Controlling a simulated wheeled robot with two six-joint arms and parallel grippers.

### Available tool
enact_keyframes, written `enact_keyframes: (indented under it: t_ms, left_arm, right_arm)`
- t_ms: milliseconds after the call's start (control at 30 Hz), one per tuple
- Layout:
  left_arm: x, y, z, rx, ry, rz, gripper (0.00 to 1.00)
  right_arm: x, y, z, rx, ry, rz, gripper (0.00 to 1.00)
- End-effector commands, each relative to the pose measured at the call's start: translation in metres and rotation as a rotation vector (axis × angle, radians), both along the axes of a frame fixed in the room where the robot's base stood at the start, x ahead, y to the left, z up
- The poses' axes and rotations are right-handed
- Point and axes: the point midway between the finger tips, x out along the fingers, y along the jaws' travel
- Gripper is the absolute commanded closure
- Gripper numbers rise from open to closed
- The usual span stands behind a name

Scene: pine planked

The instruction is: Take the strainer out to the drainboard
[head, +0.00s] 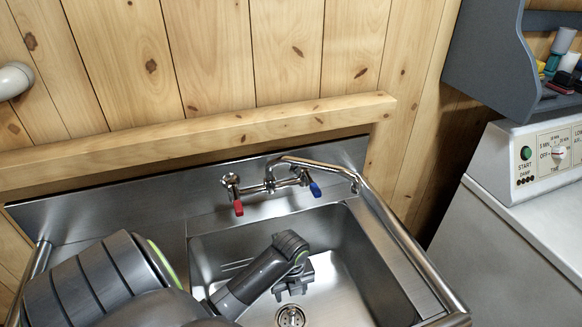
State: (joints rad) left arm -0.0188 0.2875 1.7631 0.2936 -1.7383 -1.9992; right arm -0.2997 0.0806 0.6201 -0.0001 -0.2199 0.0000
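A round metal strainer (290,317) sits at the drain in the floor of the steel sink basin (350,262), cut by the bottom edge of the head view. My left gripper (292,292) is inside the basin, just above the strainer in the picture. Its fingers point down, but they are small and dark, so their opening is unclear. I cannot tell whether it touches the strainer. The steel drainboard (180,246) lies left of the basin, mostly hidden behind my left arm. My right gripper is not in view.
A faucet (270,183) with red and blue handles stands behind the basin, its spout swung right. A steel rail (405,240) runs along the right side. A white machine (520,220) and a grey shelf (500,60) are farther right.

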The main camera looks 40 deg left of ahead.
Motion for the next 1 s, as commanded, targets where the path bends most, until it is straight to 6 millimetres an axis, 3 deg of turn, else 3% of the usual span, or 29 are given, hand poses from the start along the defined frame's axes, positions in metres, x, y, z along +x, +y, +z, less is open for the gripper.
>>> enact_keyframes:
  t_ms: [300, 733, 1000]
  left_arm:
    - [-0.001, 0.0, -0.059, 0.0, 0.002, 0.001, 0.49]
    - [0.0, -0.001, -0.089, 0.001, 0.0, 0.001, 0.49]
    - [0.0, -0.003, -0.122, 0.001, 0.0, 0.002, 0.49]
  right_arm:
    - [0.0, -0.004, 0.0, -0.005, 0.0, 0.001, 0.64]
    - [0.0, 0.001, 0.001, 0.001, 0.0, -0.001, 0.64]
    - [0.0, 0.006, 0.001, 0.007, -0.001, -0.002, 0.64]
